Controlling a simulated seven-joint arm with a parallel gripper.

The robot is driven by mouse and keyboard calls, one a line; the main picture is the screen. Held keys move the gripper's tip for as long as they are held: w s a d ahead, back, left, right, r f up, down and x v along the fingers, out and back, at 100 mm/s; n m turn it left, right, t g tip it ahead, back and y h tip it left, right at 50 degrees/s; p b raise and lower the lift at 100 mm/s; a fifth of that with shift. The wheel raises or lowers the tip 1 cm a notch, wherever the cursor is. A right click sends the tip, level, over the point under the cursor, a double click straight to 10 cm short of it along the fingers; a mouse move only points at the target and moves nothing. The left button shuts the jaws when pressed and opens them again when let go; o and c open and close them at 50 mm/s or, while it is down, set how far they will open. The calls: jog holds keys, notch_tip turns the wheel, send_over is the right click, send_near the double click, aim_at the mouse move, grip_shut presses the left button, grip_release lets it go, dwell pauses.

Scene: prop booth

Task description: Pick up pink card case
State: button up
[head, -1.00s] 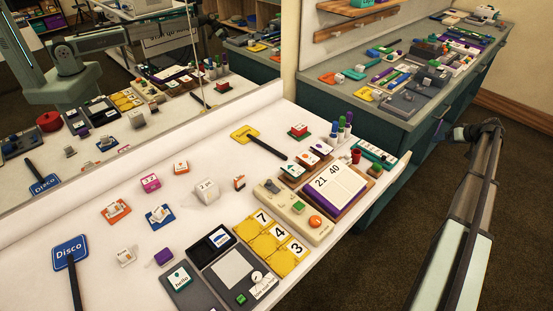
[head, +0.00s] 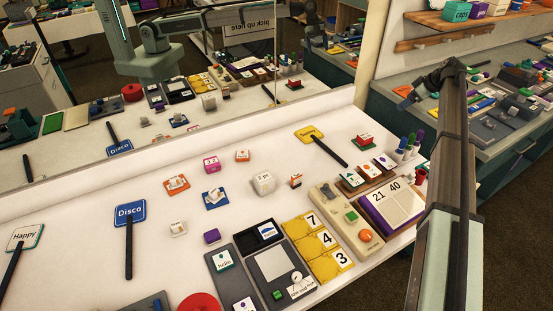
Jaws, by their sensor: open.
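The pink card case (head: 211,164) is a small bright pink block with a white card on its front. It stands on the white table, left of the middle, behind the blue card holder and beside orange ones. My gripper (head: 406,93) is at the end of my raised arm at the upper right, over the far right side. It is open, small and dark in the picture, and its fingertips are hard to make out. It is well away from the pink case, with nothing seen in it.
Close to the case are orange card holders (head: 176,183) and (head: 242,156), a blue one (head: 215,197) and a white cube (head: 263,183). The Disco sign (head: 130,214) lies left. Yellow number tiles (head: 314,247) and grey trays fill the front. A mirror runs behind the table.

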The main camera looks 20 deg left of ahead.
jog(key=s+a+n+g, duration=0.2)
jog(key=s+a+n, duration=0.15)
jog(key=a, duration=1.55)
jog(key=n+g+h, duration=0.2)
jog(key=n+h, duration=0.3)
jog(key=n, duration=0.5)
send_over(211, 161)
jog(key=f, duration=0.1)
notch_tip(211, 161, down, 14)
jog(key=shift+d+r, duration=0.1)
jog(key=c, duration=1)
